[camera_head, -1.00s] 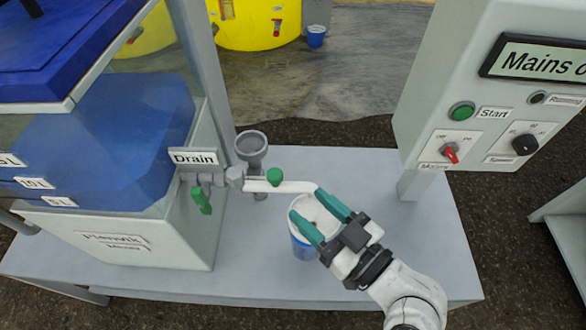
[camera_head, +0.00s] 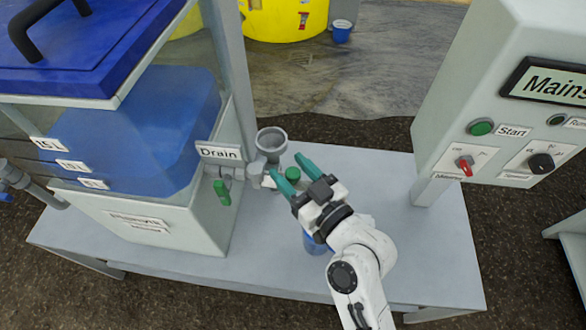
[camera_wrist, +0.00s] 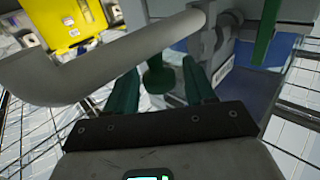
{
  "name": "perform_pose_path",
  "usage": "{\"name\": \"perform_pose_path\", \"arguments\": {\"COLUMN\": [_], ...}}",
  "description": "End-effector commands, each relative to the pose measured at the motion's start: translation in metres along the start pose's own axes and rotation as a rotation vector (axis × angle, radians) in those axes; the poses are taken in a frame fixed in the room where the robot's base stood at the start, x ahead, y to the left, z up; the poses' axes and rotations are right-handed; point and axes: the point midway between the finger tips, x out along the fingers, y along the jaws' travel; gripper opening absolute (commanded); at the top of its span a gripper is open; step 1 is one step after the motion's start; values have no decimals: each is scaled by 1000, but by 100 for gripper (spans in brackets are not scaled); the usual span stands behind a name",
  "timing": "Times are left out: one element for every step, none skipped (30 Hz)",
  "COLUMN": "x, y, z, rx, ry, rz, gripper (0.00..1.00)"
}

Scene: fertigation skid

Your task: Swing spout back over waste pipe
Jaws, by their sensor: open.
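The spout (camera_wrist: 110,66) crosses the wrist view as a thick grey pipe with a bent end at left. In the head view my gripper hides most of it. Its green knob (camera_head: 292,173) shows between my fingers, and also in the wrist view (camera_wrist: 157,76). My gripper (camera_head: 290,169) is open over the spout, with one finger on each side of the knob; whether they touch it I cannot tell. The waste pipe (camera_head: 271,138), a grey upright funnel, stands just behind the spout's joint. I cannot tell where the spout's end hangs in the head view.
A blue container (camera_head: 314,243) stands under my gripper, mostly hidden. The Drain valve's green handle (camera_head: 222,192) hangs at left below the Drain label (camera_head: 219,153). The control box (camera_head: 490,120) rises at right. The bench top (camera_head: 420,240) is clear at right.

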Motion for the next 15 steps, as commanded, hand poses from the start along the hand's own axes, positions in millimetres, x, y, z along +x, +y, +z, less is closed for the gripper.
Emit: {"name": "perform_pose_path", "arguments": {"x": [0, 0, 0, 0, 0, 0, 0, 0, 0, 0, 0, 0, 0, 0, 0], "y": [0, 0, 0, 0, 0, 0, 0, 0, 0, 0, 0, 0, 0, 0, 0], "z": [0, 0, 0, 0, 0, 0, 0, 0, 0, 0, 0, 0, 0, 0, 0], "rx": [0, 0, 0, 0, 0, 0, 0, 0, 0, 0, 0, 0, 0, 0, 0], "ry": [0, 0, 0, 0, 0, 0, 0, 0, 0, 0, 0, 0, 0, 0, 0], "rz": [0, 0, 0, 0, 0, 0, 0, 0, 0, 0, 0, 0, 0, 0, 0], "gripper": [54, 54, 52, 49, 46, 43, 40, 37, 33, 30, 27, 23, 21, 18, 14]}}
